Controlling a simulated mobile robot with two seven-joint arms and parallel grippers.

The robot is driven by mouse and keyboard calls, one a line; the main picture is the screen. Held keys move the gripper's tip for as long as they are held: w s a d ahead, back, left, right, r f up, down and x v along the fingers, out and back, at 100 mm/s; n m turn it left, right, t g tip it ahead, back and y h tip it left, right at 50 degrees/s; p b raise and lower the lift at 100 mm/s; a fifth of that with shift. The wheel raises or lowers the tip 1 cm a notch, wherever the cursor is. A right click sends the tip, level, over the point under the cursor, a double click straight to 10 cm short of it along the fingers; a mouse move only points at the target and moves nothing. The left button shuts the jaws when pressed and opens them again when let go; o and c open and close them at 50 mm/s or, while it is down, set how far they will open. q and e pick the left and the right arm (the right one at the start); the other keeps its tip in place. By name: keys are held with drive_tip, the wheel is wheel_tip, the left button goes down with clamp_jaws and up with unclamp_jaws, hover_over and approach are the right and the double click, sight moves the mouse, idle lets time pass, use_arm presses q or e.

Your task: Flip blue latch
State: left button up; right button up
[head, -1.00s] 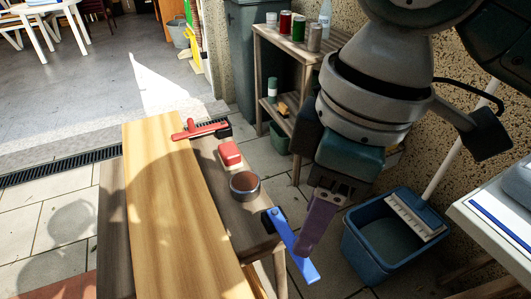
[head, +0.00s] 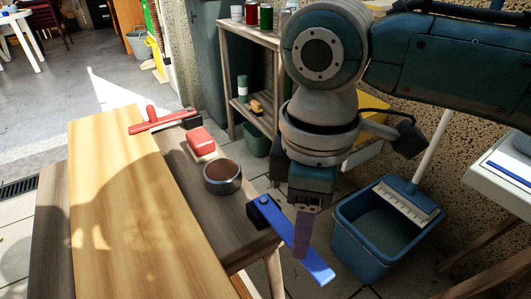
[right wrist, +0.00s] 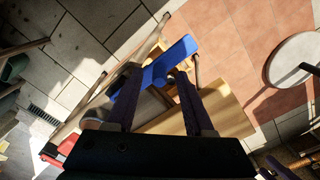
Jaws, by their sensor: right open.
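The blue latch (head: 285,226) is a flat bar pivoted on a dark block at the right edge of the wooden bench. Its free end sticks out past the edge toward the lower right. My right gripper (head: 302,245) is over the latch, and its purple finger covers part of the bar. In the right wrist view the gripper (right wrist: 155,72) has its fingers apart. The blue latch (right wrist: 168,62) crosses between the fingertips and partly behind the left one. Whether either finger touches it, I cannot tell. My left gripper is out of view.
A long wooden board (head: 120,200) lies on the bench, with a red clamp (head: 160,122), a red-topped block (head: 200,140) and a round tin (head: 222,177) nearby. A blue bucket (head: 375,250) stands on the floor to the right. A shelf (head: 240,70) stands behind.

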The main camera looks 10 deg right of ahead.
drive_tip(key=shift+f, duration=0.4)
clamp_jaws()
idle(1.2)
